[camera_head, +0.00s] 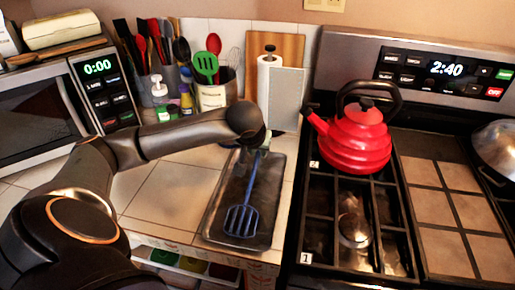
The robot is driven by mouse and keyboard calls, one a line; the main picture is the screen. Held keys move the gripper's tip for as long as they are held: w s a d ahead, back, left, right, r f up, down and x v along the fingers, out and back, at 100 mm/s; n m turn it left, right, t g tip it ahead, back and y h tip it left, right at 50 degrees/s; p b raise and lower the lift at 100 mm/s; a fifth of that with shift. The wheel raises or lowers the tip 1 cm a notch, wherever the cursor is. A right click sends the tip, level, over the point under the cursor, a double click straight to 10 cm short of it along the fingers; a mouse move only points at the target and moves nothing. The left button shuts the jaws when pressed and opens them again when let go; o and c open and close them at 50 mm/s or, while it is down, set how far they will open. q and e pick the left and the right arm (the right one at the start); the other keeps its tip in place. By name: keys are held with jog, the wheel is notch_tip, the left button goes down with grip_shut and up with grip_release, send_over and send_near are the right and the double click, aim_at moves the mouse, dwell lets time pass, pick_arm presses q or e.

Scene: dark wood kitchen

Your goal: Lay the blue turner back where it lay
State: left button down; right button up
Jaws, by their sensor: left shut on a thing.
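The blue turner (242,217) has a slotted blue head and a handle that runs up and back from it. Its head is over the front part of a dark rectangular tray (212,222) on the tiled counter. I cannot tell whether the head touches the tray. My left gripper (256,146) is at the back end of the tray, shut on the turner's handle. The wrist of my left arm hides part of the gripper and the handle's upper end. My right gripper is not in view.
A red kettle (353,138) stands on the stove just right of the tray. Utensil holders (213,97), a paper towel roll (269,75) and a wooden board (290,49) stand behind. A microwave (40,106) is at left. Tiled counter (168,196) left of the tray is clear.

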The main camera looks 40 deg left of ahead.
pick_arm(q)
jog(key=shift+f, duration=0.35)
jog(key=c, duration=0.6)
grip_release()
jog(key=shift+c, duration=0.2)
jog(key=v, duration=1.2)
jog(key=shift+s+r, duration=0.15)
jog(key=shift+r, duration=0.1)
